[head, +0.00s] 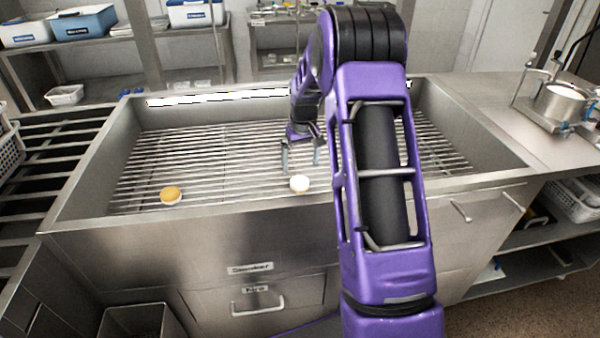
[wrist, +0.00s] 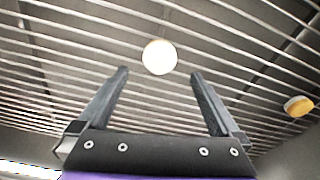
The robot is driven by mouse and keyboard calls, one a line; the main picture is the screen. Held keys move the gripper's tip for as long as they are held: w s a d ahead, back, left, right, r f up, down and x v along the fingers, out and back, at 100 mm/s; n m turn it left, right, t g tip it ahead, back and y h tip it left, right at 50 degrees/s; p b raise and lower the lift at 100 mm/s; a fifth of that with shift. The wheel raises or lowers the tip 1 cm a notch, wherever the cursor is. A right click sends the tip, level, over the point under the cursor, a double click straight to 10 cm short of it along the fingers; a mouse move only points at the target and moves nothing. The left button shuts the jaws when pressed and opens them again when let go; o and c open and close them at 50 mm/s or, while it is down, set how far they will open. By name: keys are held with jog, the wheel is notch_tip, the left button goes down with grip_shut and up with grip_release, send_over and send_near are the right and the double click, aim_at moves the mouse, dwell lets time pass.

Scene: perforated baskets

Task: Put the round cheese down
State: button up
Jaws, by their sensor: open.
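A white round cheese (head: 300,184) rests on the slatted rack of the metal basin, near its front wall. In the wrist view the white cheese (wrist: 159,57) lies just beyond the gap between my fingertips, apart from them. My gripper (head: 301,166) is open and empty, low over the slats just behind the cheese. Its two fingers show spread in the wrist view (wrist: 160,76). A second round piece with an orange-brown top and pale side (head: 171,195) sits on the rack to the left; it also shows in the wrist view (wrist: 298,106) at the right.
The basin's slatted rack (head: 215,150) is otherwise bare between the two round pieces. A raised metal front wall (head: 230,207) borders it. A pot (head: 562,103) stands on the counter at the right. A small white basket (head: 65,95) sits on the shelf at the back left.

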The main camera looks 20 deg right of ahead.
jog(key=shift+s+r, duration=0.15)
jog(key=shift+r, duration=0.95)
jog(key=shift+s+r, duration=0.1)
jog(key=shift+r, duration=1)
jog(key=shift+a, duration=0.1)
